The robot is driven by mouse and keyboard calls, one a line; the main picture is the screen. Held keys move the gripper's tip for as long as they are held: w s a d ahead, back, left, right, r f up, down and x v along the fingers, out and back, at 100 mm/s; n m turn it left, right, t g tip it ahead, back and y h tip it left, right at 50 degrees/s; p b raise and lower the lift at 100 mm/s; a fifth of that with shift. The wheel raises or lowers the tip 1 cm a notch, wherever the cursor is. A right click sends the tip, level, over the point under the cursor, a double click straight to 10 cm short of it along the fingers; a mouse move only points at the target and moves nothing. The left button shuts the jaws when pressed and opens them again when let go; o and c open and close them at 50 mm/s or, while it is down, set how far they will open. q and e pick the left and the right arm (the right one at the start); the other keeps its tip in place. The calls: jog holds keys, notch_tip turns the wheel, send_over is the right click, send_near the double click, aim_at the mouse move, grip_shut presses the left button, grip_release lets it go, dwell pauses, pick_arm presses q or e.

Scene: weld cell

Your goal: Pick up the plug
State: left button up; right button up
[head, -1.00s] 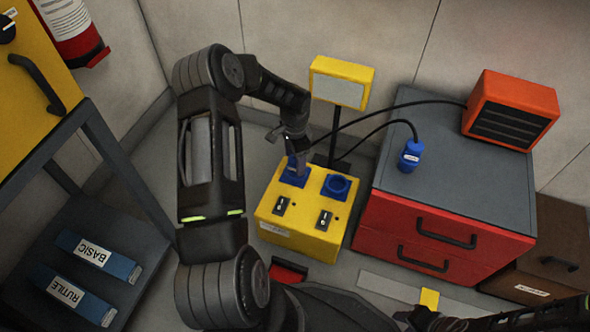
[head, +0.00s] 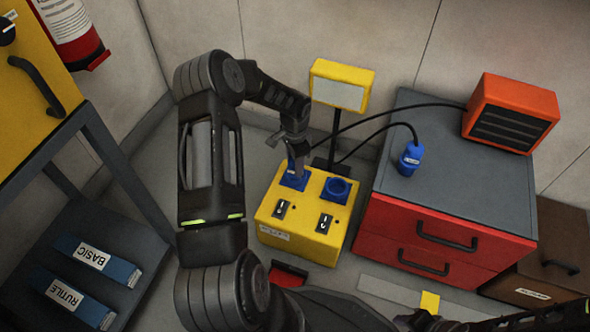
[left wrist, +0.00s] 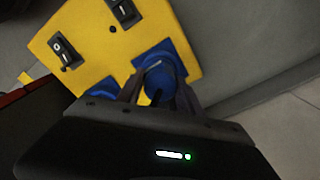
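A blue plug stands in the left blue socket (head: 290,181) of the yellow power box (head: 268,213), mostly hidden by my gripper. In the left wrist view its blue body (left wrist: 157,82) shows between my fingers. My left gripper (head: 297,169) points down over that socket. Its fingers are apart, one on each side of the plug; contact is not clear. Another blue plug (head: 410,158) with a white label stands on the grey top of the red drawer cabinet (head: 455,190). My right gripper is out of view.
Two black cables arch behind the power box, one reaching the orange heater-like unit (head: 512,112). The right socket (head: 337,189) is empty. A yellow-framed sign (head: 340,86) stands behind the box. A shelf (head: 112,215) holds blue packs at left.

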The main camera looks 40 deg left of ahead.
pick_arm(q)
grip_shut()
dwell(0.4)
notch_tip(320, 180, up, 10)
jog(key=p, duration=0.4)
dwell(0.6)
